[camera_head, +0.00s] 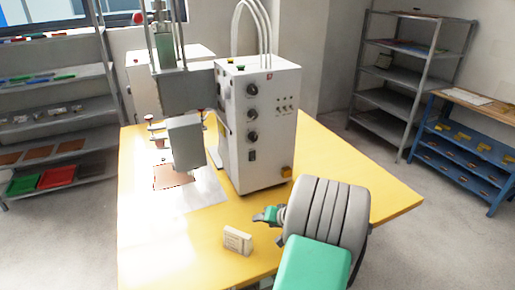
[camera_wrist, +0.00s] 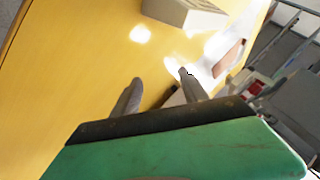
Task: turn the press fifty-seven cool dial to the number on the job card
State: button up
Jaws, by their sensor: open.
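A white control cabinet (camera_head: 262,158) stands on the yellow table, with three dark dials on its front: upper (camera_head: 252,89), middle (camera_head: 252,114) and lower (camera_head: 252,136). Their labels and settings are too small to read, so I cannot tell which is the cool dial. A small cream card block (camera_head: 238,240) stands near the table's front; its writing is unreadable. A pale block also shows at the top of the wrist view (camera_wrist: 186,13). My gripper (camera_head: 266,214) is over the table, right of the card and below the cabinet. Its fingers (camera_wrist: 160,78) are apart and empty.
The grey press (camera_head: 187,142) stands left of the cabinet, above a pale sheet with a brown piece (camera_head: 172,177). The table (camera_head: 335,165) is clear to the right. Shelves (camera_head: 415,75) stand behind.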

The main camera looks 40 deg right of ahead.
jog(key=w+d+r+t+h, duration=0.1)
jog(key=w+d+r+t, duration=0.2)
jog(key=r, duration=0.4)
jog(key=w+d+r+t+h, duration=0.1)
jog(key=w+d+r+t, duration=0.15)
jog(key=w+r, duration=0.35)
jog(key=m+t+h, duration=0.2)
jog(key=t+h, duration=0.1)
send_near(254, 138)
jog(key=p+x, duration=0.2)
jog(key=x, duration=0.5)
jog(key=shift+w+d, duration=0.15)
jog(key=shift+w, duration=0.1)
jog(key=shift+w+d+f, duration=0.1)
jog(key=shift+w, duration=0.2)
